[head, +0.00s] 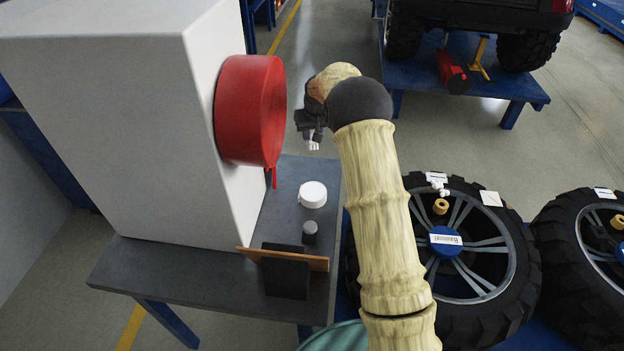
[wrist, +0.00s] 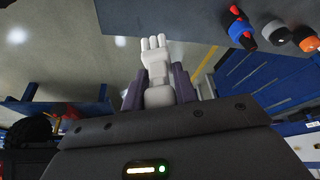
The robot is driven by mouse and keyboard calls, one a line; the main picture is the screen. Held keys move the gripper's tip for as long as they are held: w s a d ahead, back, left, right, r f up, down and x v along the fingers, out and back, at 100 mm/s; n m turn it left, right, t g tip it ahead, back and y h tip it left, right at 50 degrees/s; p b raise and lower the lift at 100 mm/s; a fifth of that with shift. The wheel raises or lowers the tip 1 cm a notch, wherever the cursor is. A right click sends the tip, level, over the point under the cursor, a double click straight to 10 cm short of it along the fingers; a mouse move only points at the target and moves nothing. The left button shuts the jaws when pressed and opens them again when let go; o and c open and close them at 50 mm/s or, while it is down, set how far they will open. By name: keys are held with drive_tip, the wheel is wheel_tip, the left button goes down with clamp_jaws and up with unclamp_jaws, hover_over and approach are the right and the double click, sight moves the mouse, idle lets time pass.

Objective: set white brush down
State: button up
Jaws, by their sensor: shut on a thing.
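My gripper (head: 312,132) is shut on the white brush (wrist: 156,62), which shows between the dark fingers in the wrist view. It is pale, with a rounded lower part and several short prongs at its far end. In the head view only a small pale end of the brush (head: 313,145) shows below the gripper. The rest of the brush is hidden by the gripper in the head view.
A red drum (head: 250,110) juts from the white machine (head: 110,120). A white round container (head: 312,194), a small grey cylinder (head: 309,231) and an upright dark panel (head: 286,277) stand on the table. A tyre (head: 520,265) lies to the right, with a small pale object (head: 437,179) on it.

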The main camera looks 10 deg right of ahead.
sight(313, 143)
drive_tip(key=shift+w+r, duration=0.1)
drive_tip(key=shift+r, duration=0.05)
drive_tip(key=shift+f, duration=3.2)
drive_tip(key=shift+f, duration=0.1)
drive_tip(key=shift+f, duration=1.75)
drive_tip(key=shift+f, duration=0.2)
drive_tip(key=o, duration=1)
drive_tip(key=shift+r, duration=0.1)
